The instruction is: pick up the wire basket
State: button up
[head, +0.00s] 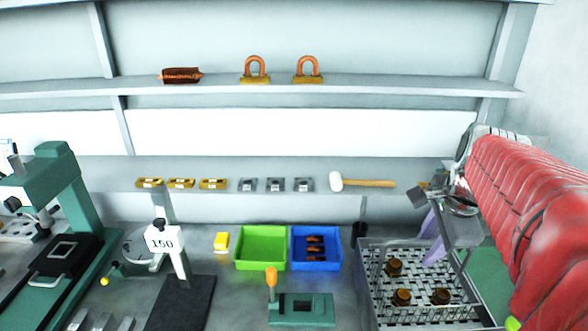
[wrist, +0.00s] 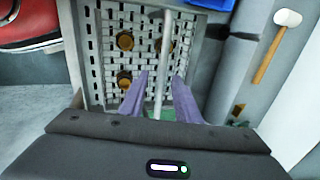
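The wire basket (head: 378,286) stands on the perforated mesh belt at the lower right of the head view, with three brown round pieces showing within its outline. Its grey bar handle shows in the wrist view (wrist: 164,62), running between my two purple fingers. My gripper (wrist: 160,78) is open, one finger on each side of the bar with a gap visible on both sides. In the head view my gripper (head: 434,240) is over the basket's back right, where my arm partly hides the basket. Whether the fingers reach below the bar is hard to tell.
The grey frame (head: 362,290) of the mesh belt surrounds the basket. A blue bin (head: 333,262) and a green bin (head: 262,265) stand to the left. A mallet (head: 365,183) is on the wall shelf behind. A green vise-like fixture (head: 305,310) sits in front of the bins.

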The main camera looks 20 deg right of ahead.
jog(key=shift+x, duration=1.45)
jog(key=shift+c, duration=0.2)
grip_shut()
jog(key=shift+r, duration=0.1)
